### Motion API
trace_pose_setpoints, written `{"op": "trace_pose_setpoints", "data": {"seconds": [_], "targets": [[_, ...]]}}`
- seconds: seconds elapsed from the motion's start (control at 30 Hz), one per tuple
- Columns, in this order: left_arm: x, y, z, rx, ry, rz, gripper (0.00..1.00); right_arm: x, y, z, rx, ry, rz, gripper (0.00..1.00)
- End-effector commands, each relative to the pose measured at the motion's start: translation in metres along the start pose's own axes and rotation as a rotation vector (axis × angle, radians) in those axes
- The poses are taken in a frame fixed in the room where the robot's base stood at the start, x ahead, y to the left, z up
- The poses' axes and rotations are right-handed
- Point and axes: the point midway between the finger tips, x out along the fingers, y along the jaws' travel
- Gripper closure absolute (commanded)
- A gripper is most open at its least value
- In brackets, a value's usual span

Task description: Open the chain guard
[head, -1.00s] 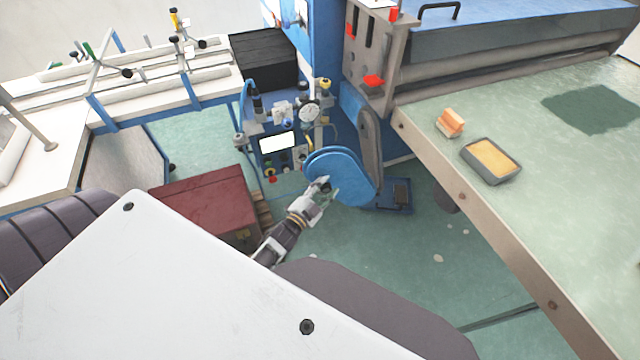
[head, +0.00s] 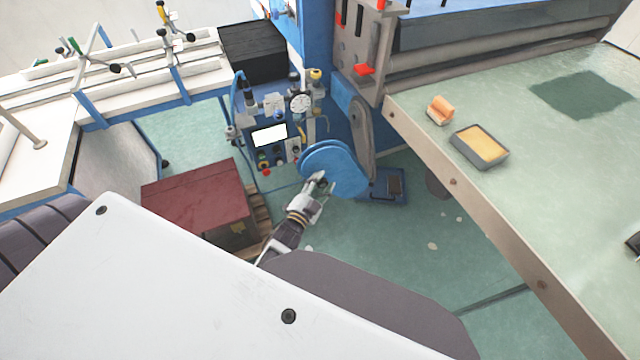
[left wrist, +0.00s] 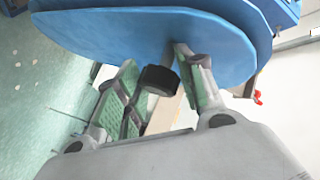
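The chain guard (head: 338,169) is a blue rounded cover on the low front of the blue machine. In the left wrist view the guard (left wrist: 150,35) fills the top of the picture. A short black knob (left wrist: 158,80) stands out below the guard's face. My left gripper (head: 321,183) is at the guard's lower left side. In the left wrist view its green-padded fingers (left wrist: 157,88) are apart, with the knob between them. The right finger looks very near the knob; a gap shows toward the left one. Contact cannot be told. My right gripper is not seen.
A dark red box (head: 198,198) stands on a pallet left of my left gripper. A control panel (head: 272,135) is just above left of the guard. The green-topped table (head: 540,150) takes the right side, with a tray (head: 480,147) on it. Open floor lies below the guard.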

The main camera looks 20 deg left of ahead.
Motion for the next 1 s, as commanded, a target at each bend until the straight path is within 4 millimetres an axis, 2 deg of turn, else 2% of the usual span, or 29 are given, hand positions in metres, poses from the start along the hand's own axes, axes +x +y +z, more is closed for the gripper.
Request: {"op": "trace_pose_setpoints", "data": {"seconds": [0.03,0.13,0.33,0.43,0.67,1.0], "targets": [[0.003,0.003,-0.008,-0.009,0.013,0.001,0.57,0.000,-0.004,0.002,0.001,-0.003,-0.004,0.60],[0.003,0.003,-0.009,-0.008,0.014,0.001,0.44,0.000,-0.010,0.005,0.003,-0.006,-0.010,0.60],[0.002,0.002,-0.006,-0.006,0.010,0.001,0.44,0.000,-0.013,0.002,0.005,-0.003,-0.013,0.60],[0.001,0.002,-0.005,-0.006,0.008,0.001,0.44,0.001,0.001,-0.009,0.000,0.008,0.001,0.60],[-0.004,0.002,-0.004,-0.005,0.007,0.002,0.44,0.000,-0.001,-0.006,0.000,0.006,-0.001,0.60],[-0.031,0.003,-0.004,-0.006,0.006,0.003,0.44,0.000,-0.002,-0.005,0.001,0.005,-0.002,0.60]]}}
